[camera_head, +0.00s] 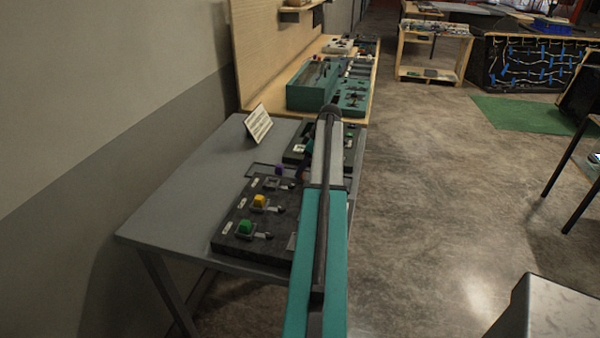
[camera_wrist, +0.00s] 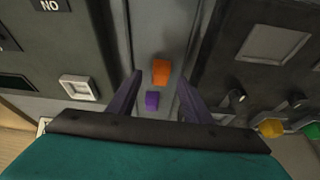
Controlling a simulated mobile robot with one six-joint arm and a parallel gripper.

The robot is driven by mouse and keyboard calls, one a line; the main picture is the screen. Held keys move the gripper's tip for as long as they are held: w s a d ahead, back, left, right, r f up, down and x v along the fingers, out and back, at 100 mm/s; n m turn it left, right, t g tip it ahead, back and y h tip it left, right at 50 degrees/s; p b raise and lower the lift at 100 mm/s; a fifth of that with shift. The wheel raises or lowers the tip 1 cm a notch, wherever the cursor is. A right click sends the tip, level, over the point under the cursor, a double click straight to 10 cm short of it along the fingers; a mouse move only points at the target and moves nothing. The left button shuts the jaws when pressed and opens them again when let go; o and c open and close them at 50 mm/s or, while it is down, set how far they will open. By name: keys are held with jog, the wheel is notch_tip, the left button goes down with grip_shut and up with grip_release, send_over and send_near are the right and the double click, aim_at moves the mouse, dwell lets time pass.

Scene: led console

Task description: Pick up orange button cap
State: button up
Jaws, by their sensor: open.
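The orange button cap (camera_wrist: 161,72) shows in the wrist view, on the grey strip between two dark console panels. In the head view I cannot make out the orange cap, and my arm covers part of that area.
A dark console panel (camera_head: 227,243) on the grey table (camera_head: 185,205) carries a yellow cap (camera_head: 259,201) and a green cap (camera_head: 245,227). A tilted sign (camera_head: 258,123) stands behind. In the wrist view, the panels (camera_wrist: 240,60) flank the grey strip. Open floor lies right of the table.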

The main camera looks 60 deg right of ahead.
jog(key=shift+x, duration=0.8)
jog(key=c, duration=1.1)
jog(key=shift+r, duration=0.2)
jog(key=shift+c, duration=0.2)
jog(key=shift+r+b, duration=0.55)
jog(key=shift+r, duration=0.3)
jog(key=shift+s+d+r+b, duration=0.35)
jog(key=shift+d+r+b, duration=0.15)
jog(key=shift+r+b, duration=0.15)
jog(key=s+d+r+b, duration=0.1)
jog(key=s+d+b, duration=0.3)
jog(key=s+d, duration=0.6)
jog(key=shift+d+r, duration=0.35)
jog(key=shift+s, duration=0.15)
